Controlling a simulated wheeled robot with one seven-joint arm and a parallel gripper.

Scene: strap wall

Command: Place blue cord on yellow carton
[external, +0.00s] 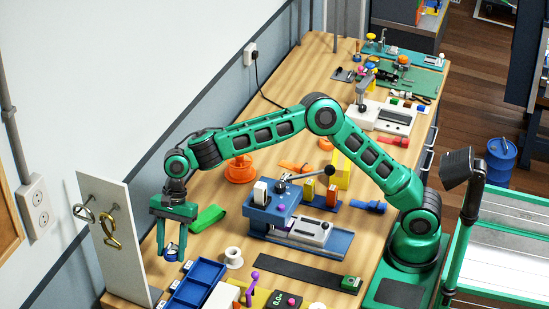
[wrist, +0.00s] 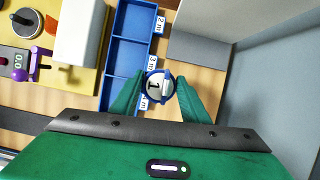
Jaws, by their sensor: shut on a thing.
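My gripper (external: 171,250) points down at the left end of the bench, beside the upright grey panel. In the wrist view its green fingers (wrist: 160,96) are closed around a small round thing (wrist: 155,88) with a white face marked 1 and a blue rim. I cannot tell for sure whether it is the blue cord. A yellow block (external: 343,171), which looks like the yellow carton, stands mid-bench behind the blue machine, far from my gripper and partly hidden. A longish blue thing (external: 368,206) lies right of the machine.
A blue divided tray (external: 200,279) with length labels lies right of my gripper, also in the wrist view (wrist: 118,75). The grey panel (external: 121,235) carries looped straps on hooks. A green strap (external: 208,217), a white cup (external: 234,257) and the blue machine (external: 270,208) stand nearby.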

